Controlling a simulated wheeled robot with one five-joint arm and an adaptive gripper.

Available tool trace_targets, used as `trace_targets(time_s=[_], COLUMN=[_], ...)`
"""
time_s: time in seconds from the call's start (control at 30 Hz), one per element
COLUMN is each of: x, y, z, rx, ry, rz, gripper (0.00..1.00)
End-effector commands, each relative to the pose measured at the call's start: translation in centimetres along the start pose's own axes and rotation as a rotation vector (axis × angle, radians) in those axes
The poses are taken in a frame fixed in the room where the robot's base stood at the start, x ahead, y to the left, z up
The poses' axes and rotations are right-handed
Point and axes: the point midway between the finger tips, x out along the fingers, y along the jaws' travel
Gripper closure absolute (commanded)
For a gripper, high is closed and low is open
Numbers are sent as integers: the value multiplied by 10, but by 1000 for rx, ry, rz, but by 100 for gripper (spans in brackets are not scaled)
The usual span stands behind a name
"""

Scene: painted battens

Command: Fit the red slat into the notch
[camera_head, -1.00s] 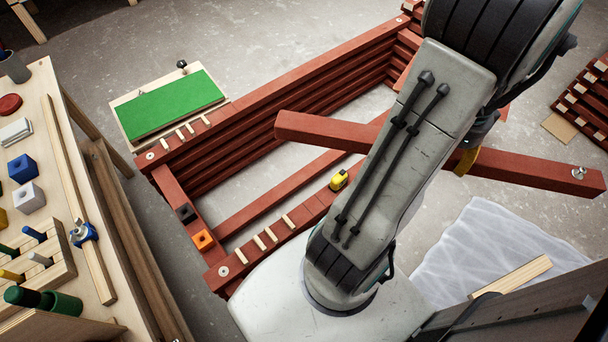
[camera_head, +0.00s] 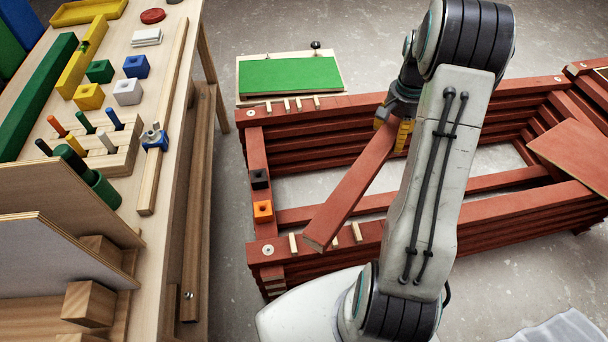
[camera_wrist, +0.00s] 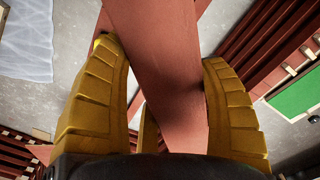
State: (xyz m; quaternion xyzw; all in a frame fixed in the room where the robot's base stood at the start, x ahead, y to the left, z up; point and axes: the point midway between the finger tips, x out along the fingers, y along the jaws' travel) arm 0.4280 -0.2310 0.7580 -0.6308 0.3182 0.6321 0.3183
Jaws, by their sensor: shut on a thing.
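My gripper (camera_head: 394,128) has yellow fingers shut on the red slat (camera_head: 352,190). I cannot tell if that end touches the rail. More pale pegs (camera_head: 287,104) stand on the far rail, left of my gripper. The notch is not clearly distinguishable; the slat's far end is hidden by my gripper and arm.
A black block (camera_head: 259,179) and an orange block (camera_head: 263,211) sit on the frame's left crosspiece. A green board (camera_head: 290,75) lies behind the frame. A workbench (camera_head: 165,40) with coloured blocks stands left. A red panel (camera_head: 570,150) rests on the frame's right part.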

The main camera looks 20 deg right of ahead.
Motion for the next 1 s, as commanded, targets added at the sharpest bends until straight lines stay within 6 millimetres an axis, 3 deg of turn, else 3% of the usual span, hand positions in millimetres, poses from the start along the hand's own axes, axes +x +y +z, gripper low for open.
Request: trace_targets(time_s=[0.03,0.2,0.5,0.77,1.0], x=[22,57,98,104,114], y=[-28,-99,-180,-199,-220], z=[3,21,59,70,84], rx=[-96,-367,-750,-1105,-1562], ry=[3,3,3,3,4], rz=[-1,-1,-1,0,0], gripper=[68,68,68,68,68])
